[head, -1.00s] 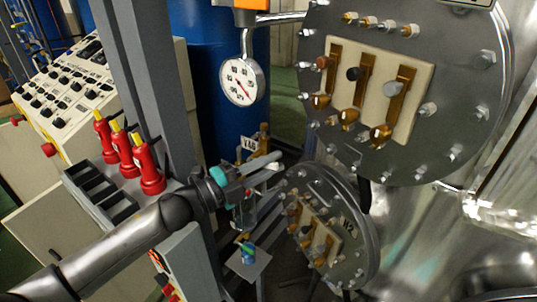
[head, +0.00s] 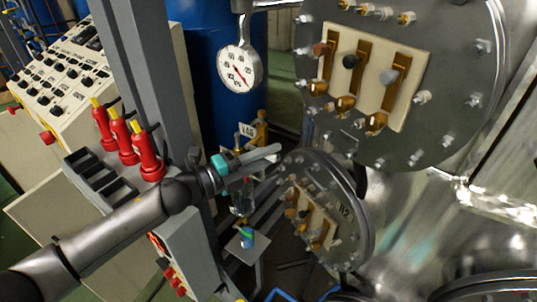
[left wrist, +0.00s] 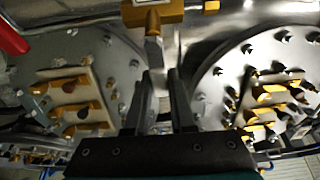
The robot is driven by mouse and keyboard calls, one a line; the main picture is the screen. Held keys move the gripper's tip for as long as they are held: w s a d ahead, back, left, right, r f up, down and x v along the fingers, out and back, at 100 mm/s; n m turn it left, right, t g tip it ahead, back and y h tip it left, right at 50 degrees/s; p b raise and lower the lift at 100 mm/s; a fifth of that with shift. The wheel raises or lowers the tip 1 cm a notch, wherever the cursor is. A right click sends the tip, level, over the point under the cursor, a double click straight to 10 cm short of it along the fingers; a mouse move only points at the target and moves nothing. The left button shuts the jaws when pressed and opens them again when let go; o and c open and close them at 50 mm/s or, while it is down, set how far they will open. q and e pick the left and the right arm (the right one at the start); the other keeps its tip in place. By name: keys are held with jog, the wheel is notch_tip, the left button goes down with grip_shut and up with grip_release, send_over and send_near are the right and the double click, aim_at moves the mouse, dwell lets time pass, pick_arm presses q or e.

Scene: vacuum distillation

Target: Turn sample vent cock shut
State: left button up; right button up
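A brass cock (head: 260,130) stands beside the blue drum, with a white tag (head: 247,130) that seems to read V40. I cannot tell for sure whether it is the sample vent cock. My left gripper (head: 275,152) is just below and to the right of it in the head view. In the left wrist view, a brass fitting (left wrist: 155,17) is at the top centre, beyond the fingertips. Contact with the brass is not visible. My right gripper is out of view.
Large round flanges carry brass-fitted panels: an upper one (head: 450,120) and a lower one (head: 340,185). A dial gauge (head: 238,68) hangs above the gripper. A glass vessel (head: 243,202) is below it.

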pick_arm(q)
jog(key=o, duration=0.5)
jog(key=shift+b+v, duration=2.1)
jog(key=shift+v, duration=5.55)
jog(key=shift+d, duration=0.1)
